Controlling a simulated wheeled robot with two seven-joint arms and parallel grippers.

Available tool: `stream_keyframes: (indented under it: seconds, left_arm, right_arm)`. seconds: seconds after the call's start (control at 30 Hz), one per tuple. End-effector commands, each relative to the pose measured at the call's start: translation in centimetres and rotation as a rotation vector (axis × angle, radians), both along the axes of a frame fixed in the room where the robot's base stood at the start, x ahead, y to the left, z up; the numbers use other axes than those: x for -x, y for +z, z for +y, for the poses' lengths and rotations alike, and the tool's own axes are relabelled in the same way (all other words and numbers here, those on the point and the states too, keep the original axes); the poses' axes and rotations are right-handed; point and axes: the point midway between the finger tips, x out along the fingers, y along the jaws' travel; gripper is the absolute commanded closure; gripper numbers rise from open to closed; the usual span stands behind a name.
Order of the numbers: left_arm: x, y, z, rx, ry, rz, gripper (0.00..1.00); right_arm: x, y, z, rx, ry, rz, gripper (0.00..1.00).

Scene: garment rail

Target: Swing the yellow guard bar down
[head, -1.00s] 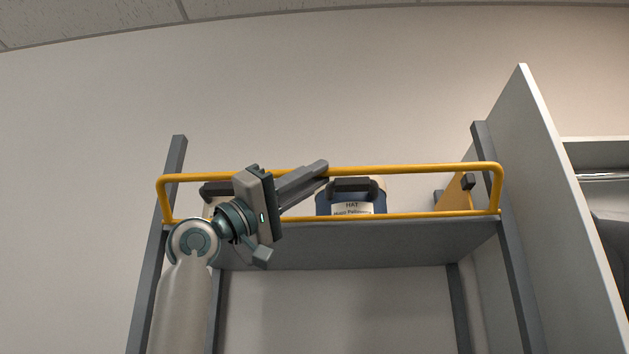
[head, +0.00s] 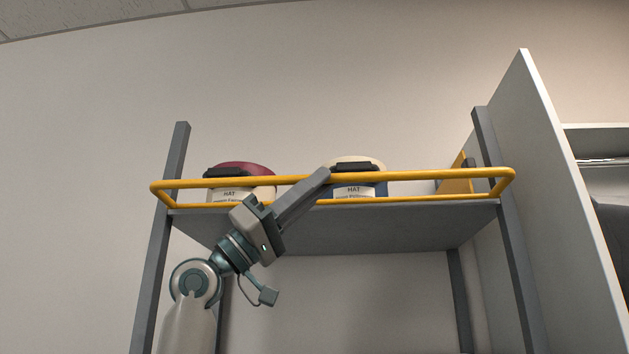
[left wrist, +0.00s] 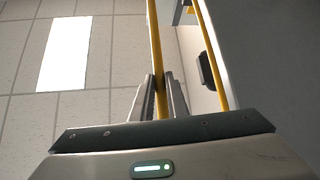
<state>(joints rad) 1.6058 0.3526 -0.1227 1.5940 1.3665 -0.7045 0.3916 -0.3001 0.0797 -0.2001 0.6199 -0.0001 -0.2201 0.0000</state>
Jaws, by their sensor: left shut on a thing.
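The yellow guard bar (head: 422,175) is a long rounded frame across the front of the grey shelf (head: 400,228). Its top rail leans out toward me, above the lower rail at the shelf edge. My left gripper (head: 323,176) is shut on the top rail near its middle, with the arm coming up from below left. In the left wrist view the yellow rail (left wrist: 154,45) runs between the two fingers (left wrist: 161,95). My right gripper is not in view.
Two hat boxes stand on the shelf behind the bar: one with a dark red lid (head: 246,168) and one with a cream lid (head: 358,162). Grey posts (head: 178,150) flank the shelf. A tall pale panel (head: 540,170) stands close at the right.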

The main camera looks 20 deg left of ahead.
Motion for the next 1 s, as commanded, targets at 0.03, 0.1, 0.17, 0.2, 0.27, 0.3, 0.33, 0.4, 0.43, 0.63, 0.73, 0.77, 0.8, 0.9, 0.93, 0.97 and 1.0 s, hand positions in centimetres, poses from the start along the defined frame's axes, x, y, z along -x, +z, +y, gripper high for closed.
stream_keyframes:
  seconds: [0.03, 0.1, 0.17, 0.2, 0.27, 0.3, 0.33, 0.4, 0.43, 0.63, 0.73, 0.77, 0.8, 0.9, 0.93, 0.97, 1.0]
  left_arm:
    - [-0.41, -0.59, 0.07, 0.0, 0.002, 0.007, 1.0]
    - [-0.52, -0.86, 0.09, -0.001, 0.002, 0.009, 1.0]
    - [-0.58, -1.02, 0.1, -0.001, 0.002, 0.009, 1.0]
    - [-0.64, -1.11, 0.11, -0.001, 0.003, 0.01, 1.0]
    - [-0.69, -1.2, 0.12, -0.001, 0.003, 0.01, 1.0]
    - [-0.71, -1.24, 0.11, -0.001, 0.004, 0.011, 1.0]
    - [-0.73, -1.27, 0.13, -0.001, 0.004, 0.011, 1.0]
    - [-0.77, -1.29, 0.14, -0.001, 0.004, 0.011, 1.0]
    - [-0.78, -1.3, 0.13, -0.001, 0.004, 0.011, 1.0]
    - [-0.84, -1.31, 0.16, -0.002, 0.005, 0.012, 1.0]
    - [-0.86, -1.3, 0.17, -0.001, 0.006, 0.013, 0.81]
    - [-0.84, -1.3, 0.17, -0.001, 0.005, 0.012, 0.74]
    - [-0.81, -1.28, 0.16, -0.001, 0.005, 0.012, 0.68]
    - [-0.69, -1.22, 0.13, -0.001, 0.004, 0.009, 0.68]
    - [-0.66, -1.21, 0.13, 0.0, 0.004, 0.009, 0.68]
    - [-0.64, -1.19, 0.12, 0.0, 0.003, 0.008, 0.68]
    - [-0.61, -1.17, 0.12, 0.0, 0.003, 0.008, 0.68]
  right_arm:
    - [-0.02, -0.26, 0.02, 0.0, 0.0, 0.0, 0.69]
    - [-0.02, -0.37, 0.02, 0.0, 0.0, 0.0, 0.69]
    - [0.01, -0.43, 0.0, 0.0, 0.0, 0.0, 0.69]
    - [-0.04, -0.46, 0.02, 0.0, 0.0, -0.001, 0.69]
    - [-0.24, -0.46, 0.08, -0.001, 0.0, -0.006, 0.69]
    - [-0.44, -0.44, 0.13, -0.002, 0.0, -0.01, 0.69]
    - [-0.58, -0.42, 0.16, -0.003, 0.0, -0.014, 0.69]
    - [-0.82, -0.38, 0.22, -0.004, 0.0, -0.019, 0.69]
    - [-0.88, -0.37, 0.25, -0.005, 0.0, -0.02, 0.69]
    - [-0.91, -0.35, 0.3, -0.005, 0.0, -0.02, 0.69]
    - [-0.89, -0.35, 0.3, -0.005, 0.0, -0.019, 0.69]
    - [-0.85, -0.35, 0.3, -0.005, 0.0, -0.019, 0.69]
    - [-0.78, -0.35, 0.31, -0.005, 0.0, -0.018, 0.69]
    - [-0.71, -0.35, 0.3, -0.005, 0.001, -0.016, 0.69]
    - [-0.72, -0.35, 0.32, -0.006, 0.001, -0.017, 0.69]
    - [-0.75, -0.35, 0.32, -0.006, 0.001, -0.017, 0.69]
    - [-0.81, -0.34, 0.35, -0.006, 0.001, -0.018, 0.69]
